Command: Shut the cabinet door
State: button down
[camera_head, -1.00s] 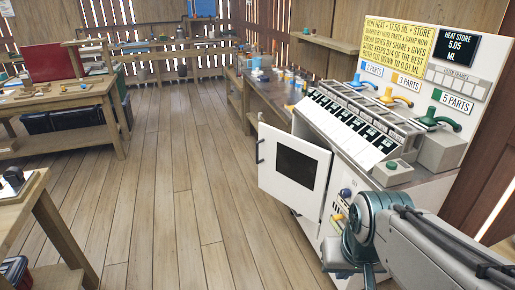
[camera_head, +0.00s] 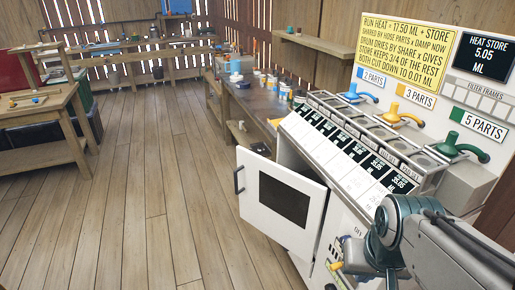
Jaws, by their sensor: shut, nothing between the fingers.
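The white cabinet door (camera_head: 311,232) has a dark square window and a dark handle (camera_head: 238,180) on its left edge. It stands open, swung out to the left from the white cabinet under the sloped machine top. Only a narrow part of the cabinet's side shows behind it, with a yellow knob (camera_head: 337,266) low down. My arm reaches in from the lower right, in front of the cabinet and right of the door, apart from the handle. Its finger end is not visible; the lower cabinet is partly hidden behind the arm.
The machine top carries a row of numbered cards (camera_head: 345,160) and blue, yellow and green taps (camera_head: 462,148). A workbench with jars (camera_head: 262,80) stands behind the door. Another wooden bench (camera_head: 60,110) is at the left. The plank floor (camera_head: 150,200) left of the door is clear.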

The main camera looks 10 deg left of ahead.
aim_at(288, 206)
jog(key=u, duration=0.4)
jog(key=i, duration=1.3)
jog(key=u, duration=0.6)
